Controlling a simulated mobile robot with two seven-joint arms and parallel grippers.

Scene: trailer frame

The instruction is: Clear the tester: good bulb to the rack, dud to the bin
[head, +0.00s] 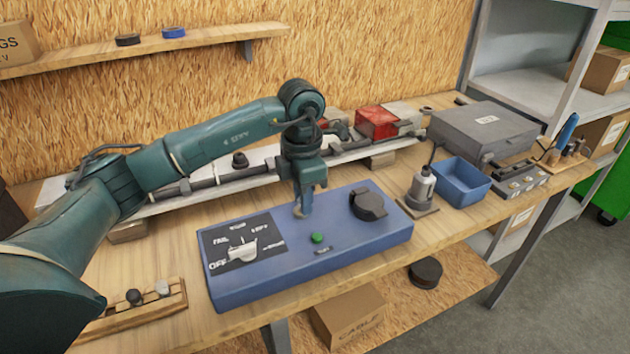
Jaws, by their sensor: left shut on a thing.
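The tester (345,246) is a blue box on the bench with a black dial panel and a white selector knob (240,250) at its left. It also has a green button (317,237) and a round black cover (368,204). My left gripper (303,207) is over the tester's back middle, pointing down, shut on a small bulb. The bulb is mostly hidden by the fingers, and whether it touches the tester is unclear. A wooden rack (176,301) at the front left holds a dark and a pale small piece. A blue bin (462,181) stands right of the tester. My right gripper is out of view.
A grey bottle-like device (424,187) stands between tester and bin. Behind are a grey case (484,131), a red box (376,122) and a long rail with a dark bar. A black-buttoned strip (519,180) lies right of the bin. The bench's front edge is close to the tester.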

